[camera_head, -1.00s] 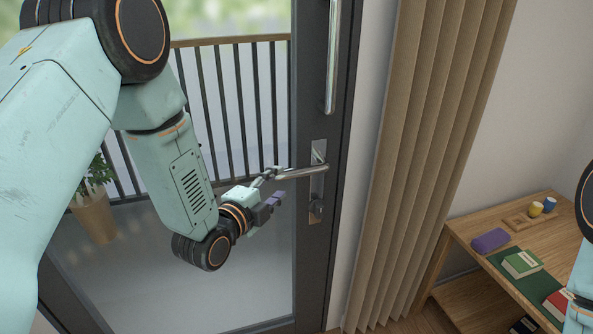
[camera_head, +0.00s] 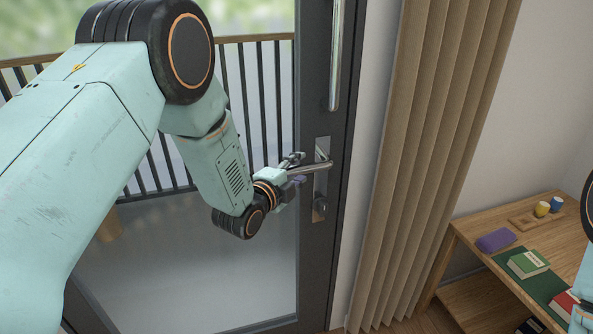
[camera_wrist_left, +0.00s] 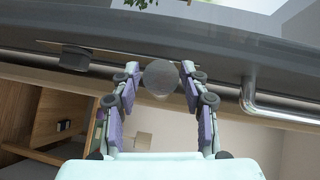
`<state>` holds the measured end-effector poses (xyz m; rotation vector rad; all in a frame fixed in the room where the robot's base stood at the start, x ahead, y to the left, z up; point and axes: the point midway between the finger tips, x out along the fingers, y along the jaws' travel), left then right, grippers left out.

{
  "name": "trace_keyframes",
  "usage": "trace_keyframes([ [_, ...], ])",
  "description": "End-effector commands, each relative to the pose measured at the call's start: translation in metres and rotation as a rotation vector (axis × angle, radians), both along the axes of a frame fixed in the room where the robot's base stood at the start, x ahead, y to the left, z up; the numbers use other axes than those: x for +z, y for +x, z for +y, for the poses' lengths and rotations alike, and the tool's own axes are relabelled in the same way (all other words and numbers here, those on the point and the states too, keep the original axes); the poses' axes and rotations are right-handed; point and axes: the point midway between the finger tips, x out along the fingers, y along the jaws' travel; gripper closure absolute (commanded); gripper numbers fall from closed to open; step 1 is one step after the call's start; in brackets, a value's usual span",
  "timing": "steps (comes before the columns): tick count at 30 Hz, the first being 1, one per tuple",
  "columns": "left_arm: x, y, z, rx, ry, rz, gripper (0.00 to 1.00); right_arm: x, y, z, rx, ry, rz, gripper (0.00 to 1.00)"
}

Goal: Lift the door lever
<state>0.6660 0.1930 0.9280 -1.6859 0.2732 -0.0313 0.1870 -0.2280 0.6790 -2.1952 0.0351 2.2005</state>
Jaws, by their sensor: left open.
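The metal door lever (camera_head: 320,167) sticks out to the left from a plate on the dark door frame. It looks about level. My left gripper (camera_head: 293,168) is at the lever's free end, pointing right along it. In the left wrist view, a round grey face, apparently the lever's end (camera_wrist_left: 160,77), sits between the two open fingers. I cannot tell whether they touch it. The fingers hide part of the lever in the head view. My right gripper is out of view.
A lock knob (camera_head: 319,208) sits below the lever, and a long vertical pull bar (camera_head: 335,60) above it. A beige curtain (camera_head: 420,150) hangs right of the door. A wooden desk (camera_head: 470,233) with books and cups stands at the right. A railing shows through the glass.

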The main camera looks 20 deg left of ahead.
Motion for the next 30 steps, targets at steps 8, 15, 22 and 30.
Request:
trace_keyframes([
  [8, 0.0002, -0.0003, 0.0003, 0.0, 0.0, 0.0, 0.75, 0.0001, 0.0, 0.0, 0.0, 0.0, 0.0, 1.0],
  [15, 0.0003, -0.0003, 0.0004, 0.0, 0.0, -0.001, 0.95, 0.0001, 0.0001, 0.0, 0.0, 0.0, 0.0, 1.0],
  [22, 0.0003, -0.0003, 0.0008, 0.002, -0.001, -0.001, 1.0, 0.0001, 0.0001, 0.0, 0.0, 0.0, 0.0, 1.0],
  [30, 0.0002, -0.0003, 0.0013, 0.003, -0.002, 0.0, 1.0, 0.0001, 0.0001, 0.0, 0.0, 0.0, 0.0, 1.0],
])
